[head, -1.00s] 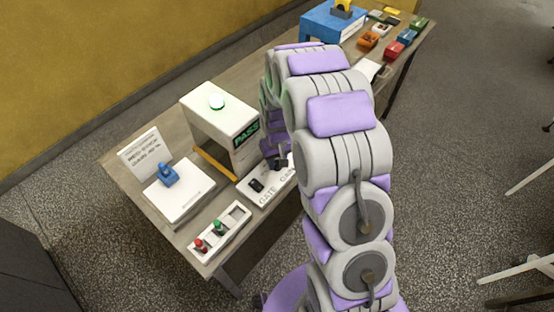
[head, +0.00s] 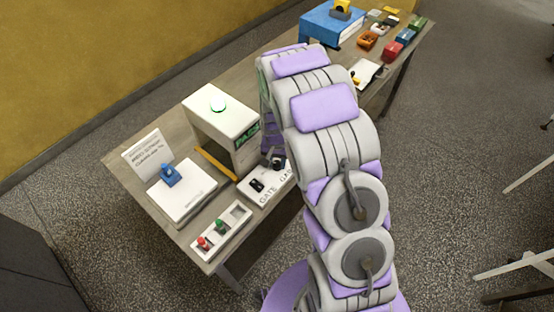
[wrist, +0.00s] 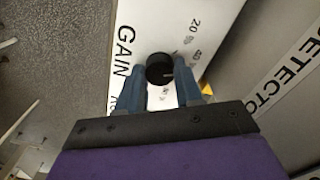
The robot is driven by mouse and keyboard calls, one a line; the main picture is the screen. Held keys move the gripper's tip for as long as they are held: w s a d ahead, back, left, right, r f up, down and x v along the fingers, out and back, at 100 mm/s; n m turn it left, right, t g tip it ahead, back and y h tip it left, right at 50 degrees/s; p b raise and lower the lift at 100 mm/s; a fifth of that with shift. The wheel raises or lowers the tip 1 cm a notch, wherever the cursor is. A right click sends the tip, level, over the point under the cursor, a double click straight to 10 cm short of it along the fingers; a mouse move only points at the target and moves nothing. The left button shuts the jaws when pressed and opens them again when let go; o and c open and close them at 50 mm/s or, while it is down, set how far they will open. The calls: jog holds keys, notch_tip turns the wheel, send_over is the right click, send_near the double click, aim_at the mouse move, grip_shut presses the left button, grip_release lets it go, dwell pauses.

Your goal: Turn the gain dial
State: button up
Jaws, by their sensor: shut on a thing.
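The gain dial (wrist: 160,68) is a black round knob on a white panel (wrist: 139,28), beside the printed word GAIN and a scale with numbers such as 20 and 40. In the wrist view my gripper's (wrist: 159,78) two blue-grey fingers stand on either side of the dial, shut on it. In the head view my gripper (head: 276,160) is a small dark shape at the panel's far end, and the dial cannot be made out there. A second black knob (head: 257,185) sits by the word GATE. The dial's exact setting is hard to read.
The white detector box (head: 222,118) with a green-ringed lamp and PASS sign stands close behind the panel. A white block with a blue piece (head: 171,176), a sign (head: 147,154) and a tray with red and green knobs (head: 221,231) are left. A blue box (head: 331,25) is far off.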

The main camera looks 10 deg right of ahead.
aim_at(277, 163)
dwell(0.4)
jog(key=o, duration=1)
jog(key=shift+o, duration=0.2)
notch_tip(277, 163, up, 17)
jog(key=p, duration=0.1)
jog(key=shift+r+p, duration=0.15)
jog(key=shift+p, duration=0.15)
jog(key=shift+a, duration=0.1)
